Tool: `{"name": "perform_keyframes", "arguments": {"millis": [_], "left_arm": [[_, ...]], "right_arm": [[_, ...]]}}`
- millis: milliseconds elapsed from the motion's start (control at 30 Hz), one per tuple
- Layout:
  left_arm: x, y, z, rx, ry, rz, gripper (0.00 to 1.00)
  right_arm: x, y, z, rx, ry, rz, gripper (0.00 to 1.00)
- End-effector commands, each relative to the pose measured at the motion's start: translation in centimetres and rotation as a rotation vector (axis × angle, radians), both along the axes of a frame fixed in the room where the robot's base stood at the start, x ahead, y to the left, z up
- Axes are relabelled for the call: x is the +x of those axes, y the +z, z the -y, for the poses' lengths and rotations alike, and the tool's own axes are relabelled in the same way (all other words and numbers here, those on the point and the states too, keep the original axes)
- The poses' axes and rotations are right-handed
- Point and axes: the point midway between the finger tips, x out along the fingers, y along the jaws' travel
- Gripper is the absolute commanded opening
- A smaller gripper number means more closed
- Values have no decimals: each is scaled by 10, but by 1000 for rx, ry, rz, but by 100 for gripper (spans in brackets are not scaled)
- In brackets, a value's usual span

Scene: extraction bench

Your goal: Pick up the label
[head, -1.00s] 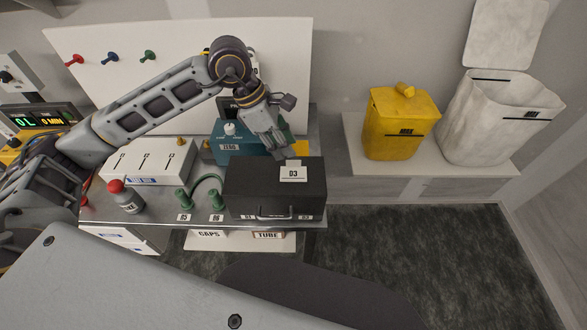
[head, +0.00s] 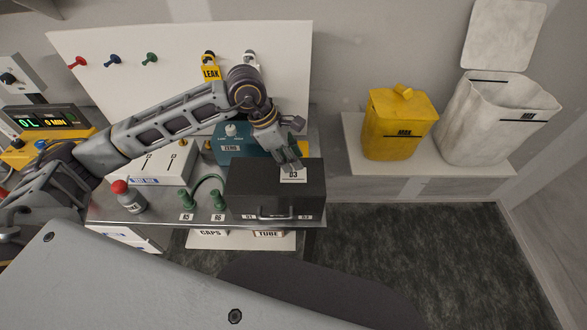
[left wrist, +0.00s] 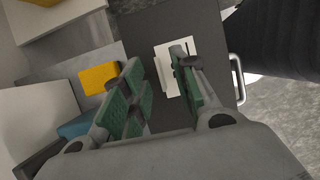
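The label (head: 292,177), a white card marked 03, lies on top of the black box (head: 249,188). In the left wrist view the label (left wrist: 165,72) lies on the dark lid, partly hidden behind one finger. My left gripper (head: 293,165) is just above the label's far edge and covers part of it. In the left wrist view my left gripper (left wrist: 157,83) is open, with green-padded fingers apart and nothing held between them. I cannot tell whether a fingertip touches the label. My right gripper is not in view.
A teal box (head: 232,152) stands behind the black box. Green fittings (head: 187,200) and a red-capped bottle (head: 130,199) stand to the left. A yellow bin (head: 397,125) and a white bin (head: 490,120) stand on a shelf at the right.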

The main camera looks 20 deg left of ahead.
Motion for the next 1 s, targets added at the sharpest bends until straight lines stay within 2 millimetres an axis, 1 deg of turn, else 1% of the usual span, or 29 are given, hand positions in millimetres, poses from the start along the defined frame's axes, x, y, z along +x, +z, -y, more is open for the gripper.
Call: {"name": "perform_keyframes", "arguments": {"millis": [200, 567, 800, 1000], "left_arm": [[1, -6, 3, -2, -1, 2, 29], [1, -6, 2, -1, 0, 1, 29], [1, -6, 2, -1, 0, 1, 0], [1, -6, 2, -1, 0, 1, 0]], "right_arm": [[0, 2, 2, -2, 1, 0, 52], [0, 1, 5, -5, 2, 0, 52], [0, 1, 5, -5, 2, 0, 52], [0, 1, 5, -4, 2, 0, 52]]}}
